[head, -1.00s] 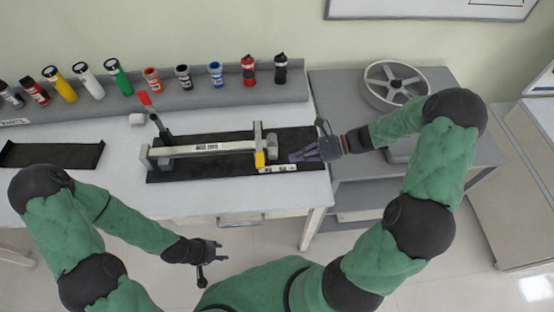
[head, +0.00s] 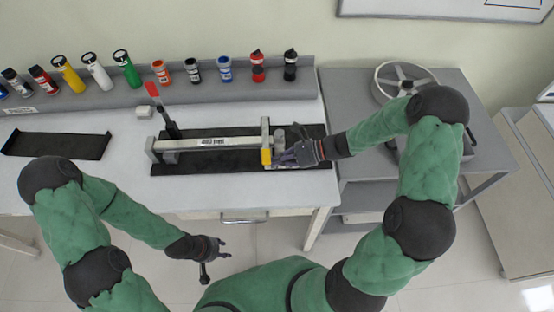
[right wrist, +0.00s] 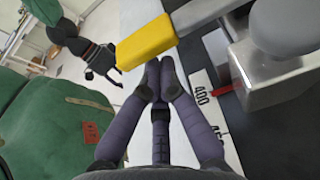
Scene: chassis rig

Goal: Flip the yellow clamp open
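The yellow clamp (head: 266,157) is a short block-like lever at the right end of the long grey rig (head: 220,144), on the near side of its upright. In the right wrist view the yellow clamp (right wrist: 146,40) sticks out to the left from a grey metal arm. My right gripper (head: 286,157) is just right of the clamp. In the right wrist view its purple fingers (right wrist: 160,75) have their tips together, empty, close to the clamp; contact cannot be told. My left gripper (head: 222,250) hangs in front of the table, fingers apart and empty.
The rig rests on a black mat (head: 225,168) on the white table. Several bottles line the back shelf (head: 215,92). A black tray (head: 58,146) lies at left. A grey wheel (head: 403,78) sits on the right-hand bench.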

